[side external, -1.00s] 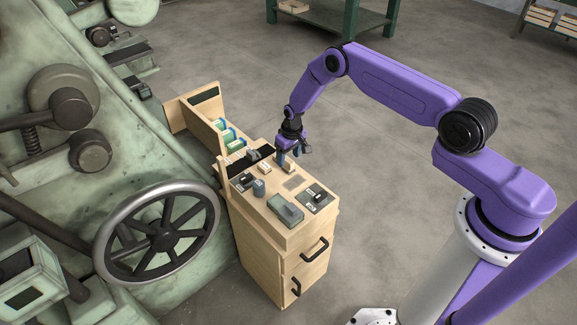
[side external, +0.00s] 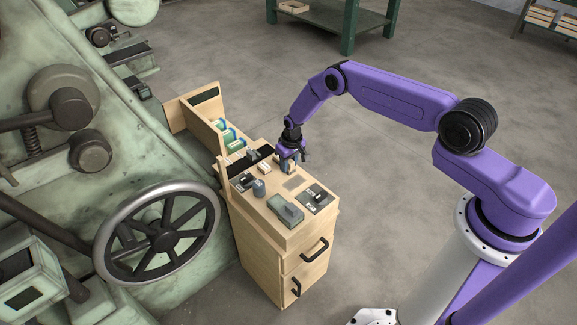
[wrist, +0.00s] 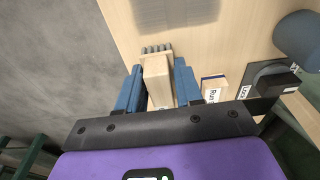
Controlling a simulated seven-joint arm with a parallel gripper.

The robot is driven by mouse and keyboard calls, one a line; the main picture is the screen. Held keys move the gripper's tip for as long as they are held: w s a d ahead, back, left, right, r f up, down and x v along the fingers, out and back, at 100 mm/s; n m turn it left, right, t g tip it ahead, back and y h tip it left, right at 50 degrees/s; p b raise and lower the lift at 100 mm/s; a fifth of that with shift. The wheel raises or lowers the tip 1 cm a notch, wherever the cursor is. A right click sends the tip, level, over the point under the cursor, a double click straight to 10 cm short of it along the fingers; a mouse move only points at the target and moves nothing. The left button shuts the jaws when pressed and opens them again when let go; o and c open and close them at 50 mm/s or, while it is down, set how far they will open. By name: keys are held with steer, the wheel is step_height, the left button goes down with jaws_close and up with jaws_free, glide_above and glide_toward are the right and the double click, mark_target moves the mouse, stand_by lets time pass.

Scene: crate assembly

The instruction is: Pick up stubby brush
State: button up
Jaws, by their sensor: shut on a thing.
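The stubby brush (wrist: 157,76) shows in the wrist view as a pale wooden block with a row of short grey bristles at its far end. My gripper (wrist: 160,72) has one blue finger on each side of the brush and is shut on it. In the side view my gripper (side external: 289,168) is low over the back right part of the wooden cabinet top (side external: 275,184). The brush is mostly hidden there by the fingers. I cannot tell whether it touches the top.
A labelled block (wrist: 213,88) sits close right of the fingers in the wrist view. A blue-grey cylinder (side external: 259,187), a grey-green block (side external: 286,210) and a dark plate (side external: 316,197) also sit on the top. A large handwheel (side external: 160,238) stands left of the cabinet.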

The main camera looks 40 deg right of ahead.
steer(key=shift+r, duration=0.15)
steer(key=shift+r, duration=0.45)
step_height(320, 180, up, 2)
steer(key=s+r, duration=0.9)
steer(key=s, duration=0.5)
steer(key=shift+a+r, duration=0.3)
steer(key=shift+r, duration=0.1)
